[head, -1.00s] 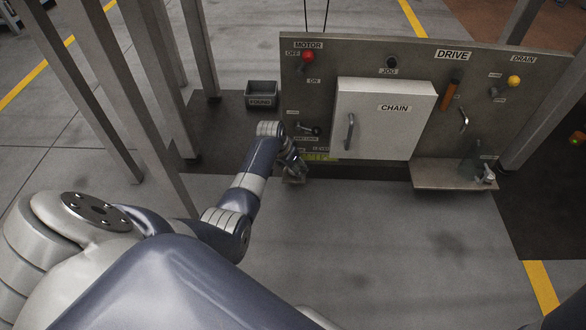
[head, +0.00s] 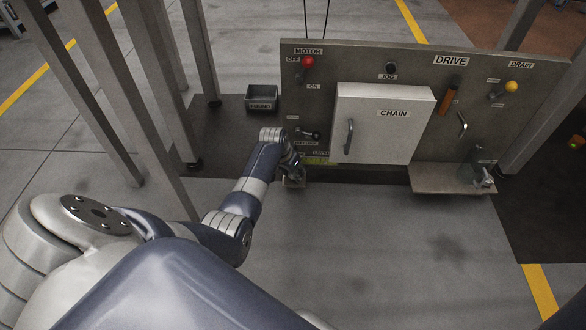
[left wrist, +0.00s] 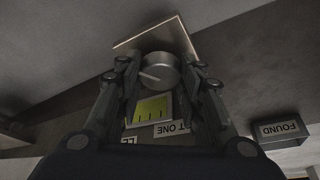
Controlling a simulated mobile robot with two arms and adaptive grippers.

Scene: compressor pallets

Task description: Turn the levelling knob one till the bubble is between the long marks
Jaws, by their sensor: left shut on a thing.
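The round metal levelling knob (left wrist: 160,72) sits between the fingers of my left gripper (left wrist: 158,67) in the left wrist view. The fingers are shut on its sides. A pale line shows on the knob's face. The yellow-green level window (left wrist: 152,110) with several dark marks is just below it; I cannot make out the bubble. In the head view my left gripper (head: 291,170) is at the lower left of the drive panel (head: 400,62), and hides the knob. The level window (head: 318,160) is a small yellow-green strip to its right. My right gripper is not in view.
A grey box labelled FOUND (head: 262,98) stands behind my left wrist. The white CHAIN door (head: 385,135) is right of my gripper. A metal shelf (head: 450,181) juts out at the panel's right. Grey posts stand at left. The floor in front is clear.

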